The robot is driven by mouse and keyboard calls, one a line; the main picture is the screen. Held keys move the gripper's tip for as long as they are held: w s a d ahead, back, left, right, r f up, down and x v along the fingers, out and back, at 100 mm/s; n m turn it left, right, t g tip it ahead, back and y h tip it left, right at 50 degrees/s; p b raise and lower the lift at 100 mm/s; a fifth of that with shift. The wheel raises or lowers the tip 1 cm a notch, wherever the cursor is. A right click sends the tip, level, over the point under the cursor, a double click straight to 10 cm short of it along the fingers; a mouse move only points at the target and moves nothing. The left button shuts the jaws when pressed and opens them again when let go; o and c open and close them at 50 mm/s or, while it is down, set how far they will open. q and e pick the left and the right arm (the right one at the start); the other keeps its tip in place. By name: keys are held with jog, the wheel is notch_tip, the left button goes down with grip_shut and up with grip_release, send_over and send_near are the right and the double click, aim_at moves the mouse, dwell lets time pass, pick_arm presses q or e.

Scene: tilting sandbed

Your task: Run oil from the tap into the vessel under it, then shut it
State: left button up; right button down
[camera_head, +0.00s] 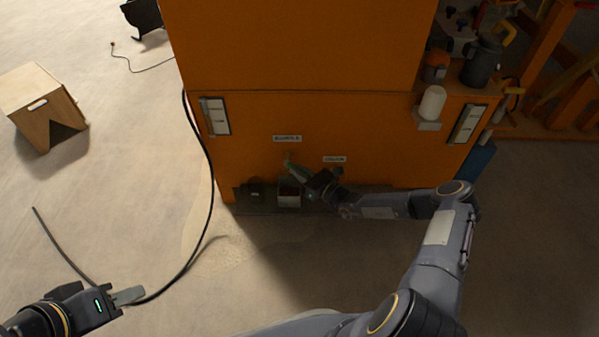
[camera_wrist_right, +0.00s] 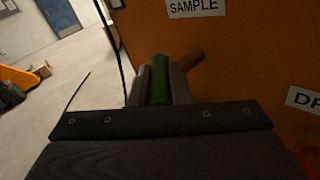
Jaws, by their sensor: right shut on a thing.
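The sample tap sits low on the orange cabinet under a label reading SAMPLE. Its green handle (camera_wrist_right: 159,82) is between the fingers of my right gripper (camera_wrist_right: 158,85), which is shut on it. A brownish tap stem (camera_wrist_right: 188,69) shows beside it in the right wrist view. In the head view my right gripper (camera_head: 304,178) is at the green handle. A grey open-topped vessel (camera_head: 290,201) stands on the ledge below, with a dark inside; I cannot tell its contents or see any oil stream. My left gripper (camera_head: 126,296) is away at lower left; its jaw gap is unclear.
The orange cabinet (camera_head: 300,60) fills the middle. A second label (camera_head: 334,159) is right of the tap. A dark object (camera_head: 256,190) stands left of the vessel. A black cable (camera_head: 209,190) hangs to the floor near my left gripper. A wooden box (camera_head: 40,100) is far left.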

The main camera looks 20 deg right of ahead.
jog(key=c, duration=1.3)
grip_release()
jog(key=shift+c, duration=0.2)
jog(key=shift+s+d, duration=0.35)
jog(key=shift+s, duration=0.15)
jog(key=p+v, duration=0.2)
jog(key=v, duration=0.4)
jog(key=shift+s, duration=0.35)
jog(key=shift+d, duration=0.15)
